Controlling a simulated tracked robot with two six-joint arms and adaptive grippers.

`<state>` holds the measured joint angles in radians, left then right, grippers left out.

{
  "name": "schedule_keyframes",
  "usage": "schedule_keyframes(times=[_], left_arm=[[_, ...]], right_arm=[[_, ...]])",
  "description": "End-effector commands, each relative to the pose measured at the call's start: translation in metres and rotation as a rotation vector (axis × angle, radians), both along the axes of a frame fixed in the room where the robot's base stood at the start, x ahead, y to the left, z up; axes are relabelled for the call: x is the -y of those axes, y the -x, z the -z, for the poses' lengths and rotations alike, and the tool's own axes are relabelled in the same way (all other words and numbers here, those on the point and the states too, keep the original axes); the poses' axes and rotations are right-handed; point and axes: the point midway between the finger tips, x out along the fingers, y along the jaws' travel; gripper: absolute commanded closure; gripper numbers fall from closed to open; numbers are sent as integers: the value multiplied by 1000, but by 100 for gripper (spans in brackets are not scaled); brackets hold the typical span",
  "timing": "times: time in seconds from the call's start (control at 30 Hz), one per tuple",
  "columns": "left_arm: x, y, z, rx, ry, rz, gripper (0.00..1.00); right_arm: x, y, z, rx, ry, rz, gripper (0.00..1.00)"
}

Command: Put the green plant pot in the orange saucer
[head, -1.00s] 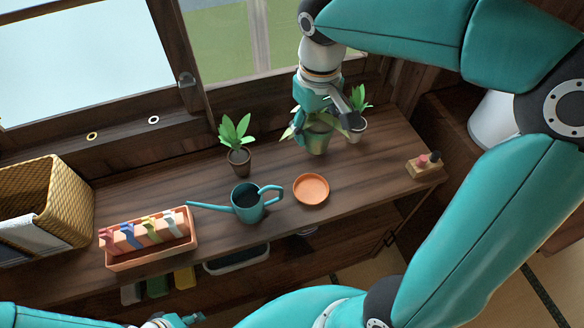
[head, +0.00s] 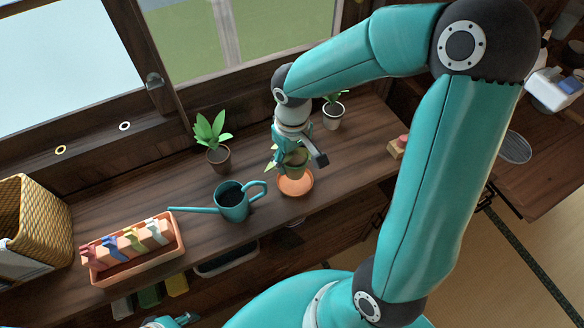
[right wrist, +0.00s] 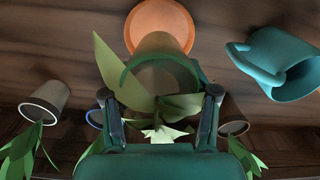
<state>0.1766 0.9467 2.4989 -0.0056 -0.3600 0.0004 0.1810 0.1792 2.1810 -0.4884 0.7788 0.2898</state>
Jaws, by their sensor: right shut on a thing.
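The green plant pot (head: 296,172) holds a leafy plant and is gripped by my right gripper (head: 295,158). In the right wrist view the pot (right wrist: 160,48) sits between the two fingers, with leaves spread around it. The orange saucer (head: 297,187) lies on the wooden shelf, and the pot overlaps its back part in the head view. The saucer (right wrist: 160,22) also shows behind the pot's base in the right wrist view. I cannot tell whether pot and saucer touch. My left gripper (head: 178,321) shows only partly at the bottom edge.
A teal watering can (head: 232,203) stands just left of the saucer. Potted plants stand behind, a brown pot (head: 218,158) at left and a pale one (head: 333,117) at right. An orange planter box (head: 138,262) and a wicker basket (head: 45,222) are further left.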

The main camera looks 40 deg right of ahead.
Motion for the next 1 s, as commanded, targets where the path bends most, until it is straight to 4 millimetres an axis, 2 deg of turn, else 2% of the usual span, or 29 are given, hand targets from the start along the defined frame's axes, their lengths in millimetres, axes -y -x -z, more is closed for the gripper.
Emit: schedule_keyframes(times=[0.3,0.73,0.77,0.9,1.0], left_arm=[[0,0,3,0,0,0,60],[0,0,7,0,0,0,60],[0,0,6,0,0,0,60],[0,0,5,0,0,0,60],[0,0,5,0,0,0,60]], right_arm=[[-1,1,39,-5,-1,-2,86],[-1,0,46,0,0,-2,86],[-1,0,45,0,0,-2,40],[-1,0,45,-1,0,-3,16],[-1,0,45,-1,0,-3,16]])
